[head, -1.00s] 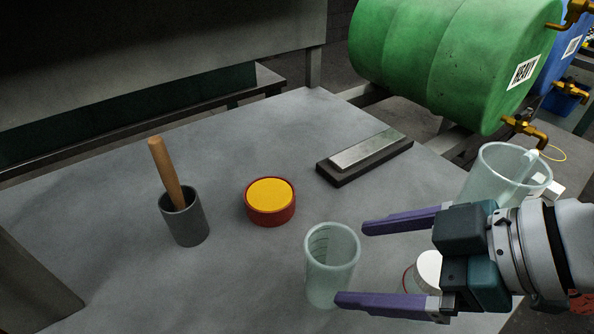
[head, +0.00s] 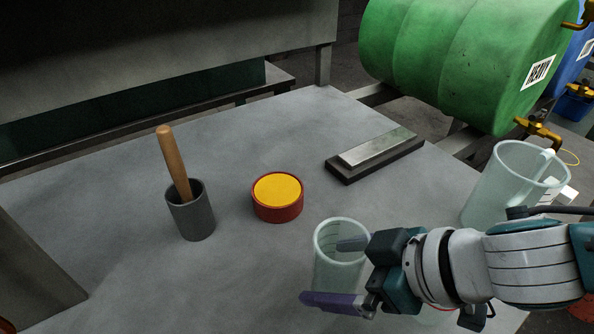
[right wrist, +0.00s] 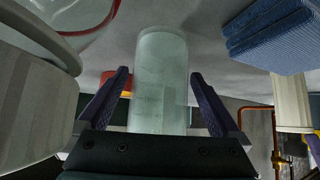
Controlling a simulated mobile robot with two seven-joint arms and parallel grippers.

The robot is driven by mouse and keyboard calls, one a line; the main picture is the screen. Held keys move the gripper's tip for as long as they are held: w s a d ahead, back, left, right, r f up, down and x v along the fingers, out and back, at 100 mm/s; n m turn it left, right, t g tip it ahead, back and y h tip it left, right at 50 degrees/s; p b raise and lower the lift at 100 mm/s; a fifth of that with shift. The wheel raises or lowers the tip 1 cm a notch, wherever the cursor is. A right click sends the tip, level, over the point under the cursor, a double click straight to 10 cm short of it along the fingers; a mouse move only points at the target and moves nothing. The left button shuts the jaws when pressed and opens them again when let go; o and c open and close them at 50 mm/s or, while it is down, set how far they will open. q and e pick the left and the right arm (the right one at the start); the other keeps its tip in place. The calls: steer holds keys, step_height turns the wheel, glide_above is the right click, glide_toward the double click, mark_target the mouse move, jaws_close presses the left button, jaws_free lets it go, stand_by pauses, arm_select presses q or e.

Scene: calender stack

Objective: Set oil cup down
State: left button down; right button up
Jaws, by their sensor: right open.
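The oil cup appears to be the clear, pale-green cup (head: 332,270) with faint scale marks. It stands upright on the grey table (head: 110,265), near the front middle. My right gripper (head: 322,270) is open, with one finger at the cup's far side and the other at its near side. In the right wrist view the cup (right wrist: 160,85) rises between the open fingers of my right gripper (right wrist: 159,74), with a visible gap on both sides. The wrist hides part of the cup's right side in the head view. My left gripper is not in view.
A larger clear jug (head: 500,190) stands to the right, below the brass tap (head: 540,130) of the green drum (head: 440,60).

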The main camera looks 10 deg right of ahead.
steer(key=shift+r, duration=0.1)
steer(key=c, duration=1.5)
